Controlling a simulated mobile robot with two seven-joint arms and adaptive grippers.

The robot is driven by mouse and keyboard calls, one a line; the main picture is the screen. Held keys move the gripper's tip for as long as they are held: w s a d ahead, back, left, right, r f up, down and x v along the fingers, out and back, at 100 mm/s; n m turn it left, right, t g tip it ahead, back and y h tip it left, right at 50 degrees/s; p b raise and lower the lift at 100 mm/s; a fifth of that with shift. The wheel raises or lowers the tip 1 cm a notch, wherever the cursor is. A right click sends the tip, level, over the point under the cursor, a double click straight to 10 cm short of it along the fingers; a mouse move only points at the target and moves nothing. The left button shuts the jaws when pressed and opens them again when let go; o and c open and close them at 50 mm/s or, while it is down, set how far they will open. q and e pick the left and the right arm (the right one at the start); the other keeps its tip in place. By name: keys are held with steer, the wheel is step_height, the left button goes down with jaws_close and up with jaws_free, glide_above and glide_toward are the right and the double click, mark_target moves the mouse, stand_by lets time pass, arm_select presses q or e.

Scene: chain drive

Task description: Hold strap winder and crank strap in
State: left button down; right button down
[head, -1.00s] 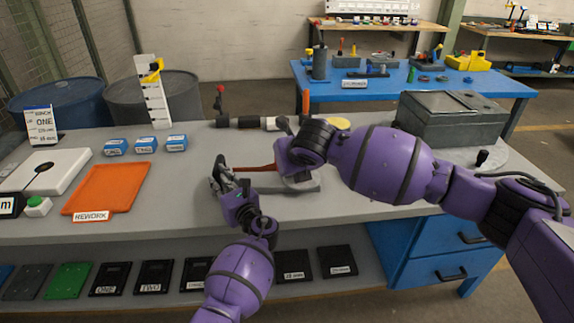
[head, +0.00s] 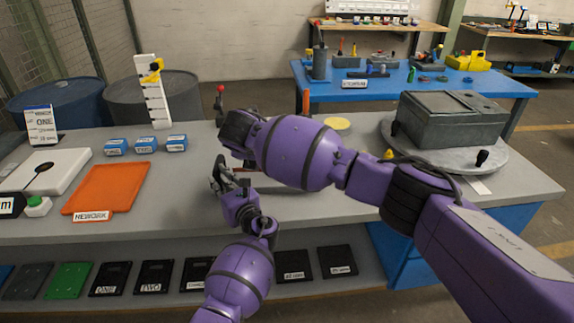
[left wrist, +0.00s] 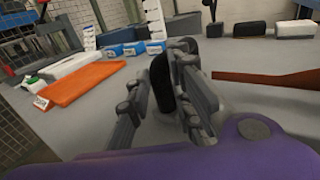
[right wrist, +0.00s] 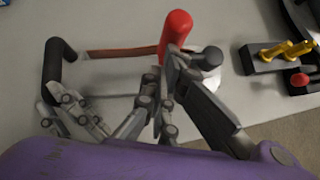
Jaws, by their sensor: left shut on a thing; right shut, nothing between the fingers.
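The strap winder's black handle (left wrist: 166,88) stands between the fingers of my left gripper (left wrist: 160,95), which is shut on it. It also shows in the right wrist view (right wrist: 60,65). A red-brown strap (right wrist: 120,52) runs from near the handle toward a pale hub with a dark cap (right wrist: 207,62). A red upright grip (right wrist: 176,32) stands beside the hub. My right gripper (right wrist: 165,85) is shut and empty, its fingertips close below the red grip; whether they touch it I cannot tell. In the head view my right arm covers most of the winder.
An orange rework tray (head: 110,188) and several small blue boxes (head: 146,144) lie left on the bench. A grey box (head: 452,118) stands on a round turntable (head: 500,157) at right. A black block with yellow and red parts (right wrist: 285,58) is near the right gripper.

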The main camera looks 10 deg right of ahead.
steer(key=w, duration=0.7)
steer(key=shift+a, duration=0.3)
stand_by(1.1)
